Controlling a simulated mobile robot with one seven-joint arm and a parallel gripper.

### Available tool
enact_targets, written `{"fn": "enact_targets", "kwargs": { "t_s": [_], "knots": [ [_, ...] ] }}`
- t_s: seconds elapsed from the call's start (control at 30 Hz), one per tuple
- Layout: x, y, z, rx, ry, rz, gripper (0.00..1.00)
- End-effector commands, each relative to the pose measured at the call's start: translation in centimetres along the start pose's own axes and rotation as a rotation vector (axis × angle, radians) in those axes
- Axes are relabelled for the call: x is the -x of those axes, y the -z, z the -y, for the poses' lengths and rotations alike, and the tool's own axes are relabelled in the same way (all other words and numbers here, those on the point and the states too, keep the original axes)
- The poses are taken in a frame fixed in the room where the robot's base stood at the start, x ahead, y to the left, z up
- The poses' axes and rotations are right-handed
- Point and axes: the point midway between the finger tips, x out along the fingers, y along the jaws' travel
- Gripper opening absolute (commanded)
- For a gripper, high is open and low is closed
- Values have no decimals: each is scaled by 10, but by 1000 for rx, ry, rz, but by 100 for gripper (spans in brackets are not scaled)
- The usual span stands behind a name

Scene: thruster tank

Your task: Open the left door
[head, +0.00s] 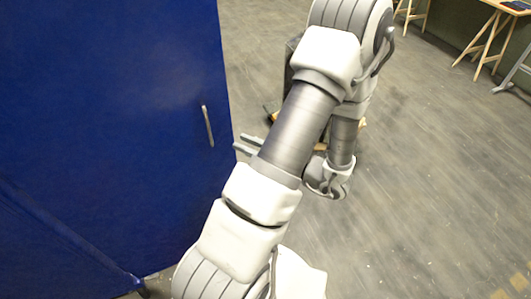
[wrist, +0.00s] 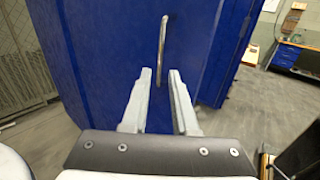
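A blue door panel (head: 110,110) fills the left of the head view and the middle of the wrist view (wrist: 105,50). A thin upright metal bar handle (head: 208,126) is fixed near its right edge. The handle also shows in the wrist view (wrist: 162,45), and its lower end appears between my fingers. My gripper (head: 240,144) is to the right of the handle and a little lower in the head view. In the wrist view my gripper (wrist: 161,72) is open, with nothing held. I cannot tell exactly how far the fingertips are from the handle.
A second blue panel (wrist: 228,60) stands to the right in the wrist view. The grey wooden floor (head: 430,180) is clear at right. A trestle table (head: 495,25) stands at the far upper right. A dark object (head: 290,60) is partly hidden behind my arm.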

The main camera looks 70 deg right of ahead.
Motion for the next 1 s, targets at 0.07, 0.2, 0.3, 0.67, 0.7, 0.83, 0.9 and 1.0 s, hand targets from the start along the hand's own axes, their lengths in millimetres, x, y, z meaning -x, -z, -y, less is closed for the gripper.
{"fn": "enact_targets", "kwargs": {
  "t_s": [0.07, 0.2, 0.3, 0.67, 0.7, 0.83, 0.9, 1.0],
  "knots": [
    [18, 2, 1, 1, 3, -1, 27],
    [40, 1, 0, 1, 0, 0, 27],
    [49, 0, 0, 0, 0, 0, 27],
    [54, 0, 0, 0, -2, 0, 27],
    [54, 0, 0, 0, -2, 0, 27],
    [54, 0, 0, 0, -2, 0, 27],
    [54, 0, 0, 0, -2, 0, 27],
    [54, 0, 0, 0, -3, 0, 27]
  ]
}}
